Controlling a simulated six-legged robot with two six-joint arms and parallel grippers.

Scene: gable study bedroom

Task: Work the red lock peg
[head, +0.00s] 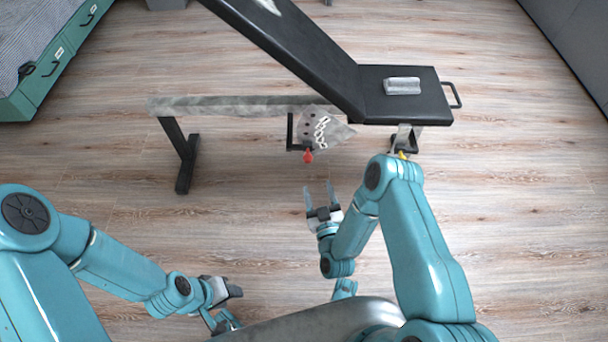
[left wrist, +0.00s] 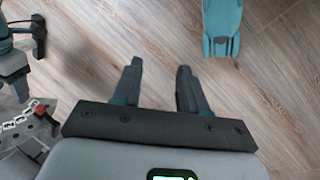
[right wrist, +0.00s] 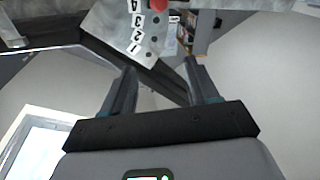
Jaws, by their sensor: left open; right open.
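The red lock peg (head: 308,156) sits at the lower edge of a grey plate (head: 335,131) with holes and white numbers, under the black bench. The peg also shows at the left of the left wrist view (left wrist: 40,110) and at the top edge of the right wrist view (right wrist: 158,5). My right gripper (head: 320,193) is open and empty, a little in front of the peg and apart from it, fingers towards the plate. My left gripper (head: 232,306) is low at the left, well away from the peg; its open, empty fingers show in the left wrist view (left wrist: 156,85).
The bench's tilted backrest (head: 290,45) and flat seat (head: 370,100) overhang the plate. A grey object (head: 402,86) lies on the seat. A grey beam (head: 220,106) runs left to a black leg. A green bed with drawers (head: 50,65) stands upper left. The wooden floor between is clear.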

